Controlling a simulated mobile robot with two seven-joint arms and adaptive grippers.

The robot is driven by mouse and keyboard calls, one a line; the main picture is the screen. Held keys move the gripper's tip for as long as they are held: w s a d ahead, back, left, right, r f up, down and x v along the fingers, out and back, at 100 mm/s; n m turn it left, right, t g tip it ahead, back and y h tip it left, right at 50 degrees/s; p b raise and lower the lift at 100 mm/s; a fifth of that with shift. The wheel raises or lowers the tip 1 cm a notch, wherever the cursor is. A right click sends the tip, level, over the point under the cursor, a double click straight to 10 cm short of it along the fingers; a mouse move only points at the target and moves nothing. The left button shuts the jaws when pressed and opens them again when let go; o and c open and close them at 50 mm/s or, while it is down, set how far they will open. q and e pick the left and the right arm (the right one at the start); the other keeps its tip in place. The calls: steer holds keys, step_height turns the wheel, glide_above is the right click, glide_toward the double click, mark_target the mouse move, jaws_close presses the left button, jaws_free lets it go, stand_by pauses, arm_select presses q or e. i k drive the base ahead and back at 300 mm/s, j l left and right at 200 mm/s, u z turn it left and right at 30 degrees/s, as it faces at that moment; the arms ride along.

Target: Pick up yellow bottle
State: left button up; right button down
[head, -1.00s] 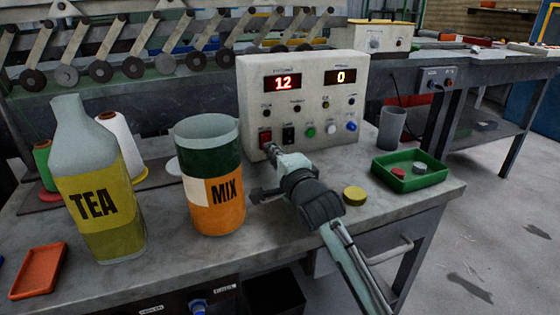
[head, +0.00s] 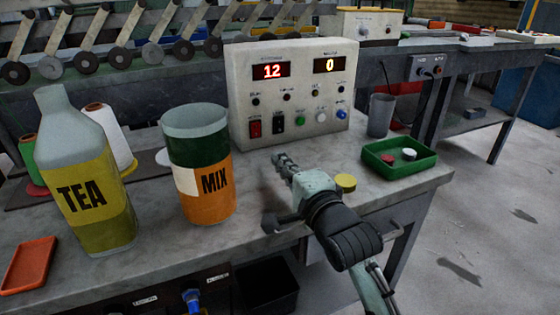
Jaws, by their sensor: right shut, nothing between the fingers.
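The yellow bottle (head: 88,180) stands upright at the left of the workbench. It has a grey top and a yellow label reading TEA. My right gripper (head: 279,158) is shut and empty. It is over the bench in front of the control box, well to the right of the bottle, with the MIX container (head: 202,170) between them. My left gripper is not in view.
An orange tray (head: 27,265) lies left of the bottle. White and green thread spools stand behind it. The control box (head: 290,95) stands at the back. A yellow disc (head: 346,182), green tray (head: 372,159) and grey cup (head: 380,115) are at the right.

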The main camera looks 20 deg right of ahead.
mark_target(72, 155)
steer(key=k, duration=1)
